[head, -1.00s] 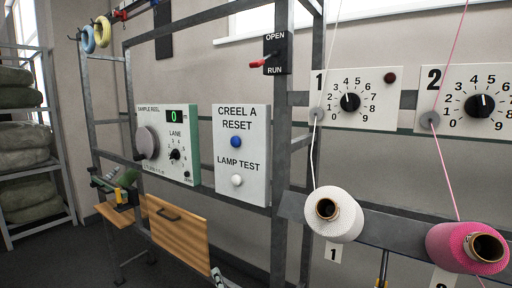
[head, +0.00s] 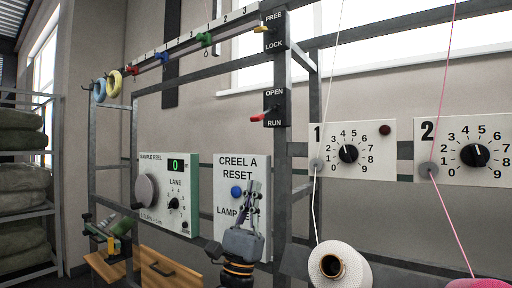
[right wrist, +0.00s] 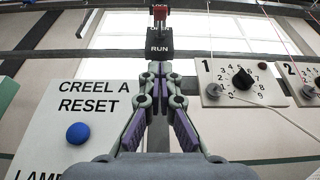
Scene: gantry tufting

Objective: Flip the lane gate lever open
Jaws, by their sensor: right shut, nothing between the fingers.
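The lane gate lever is a red-tipped lever (head: 258,117) on a dark plate (head: 274,106) marked OPEN above and RUN below, on a grey upright. Its red tip sits low, nearer the RUN label. The red tip also shows at the top of the right wrist view (right wrist: 160,13), above the RUN label. My right gripper (head: 253,188) is shut and empty, below the lever and in front of the CREEL A RESET panel (head: 226,172). Its fingers (right wrist: 160,70) point toward the plate, apart from the lever. My left gripper is not in view.
A yellow-tipped FREE/LOCK lever (head: 262,29) is just above. The blue button (head: 236,191) is close beside my right gripper. Dial panels (head: 352,150) and a white yarn cone (head: 338,266) stand to the right. A sample reel panel (head: 167,194) is to the left.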

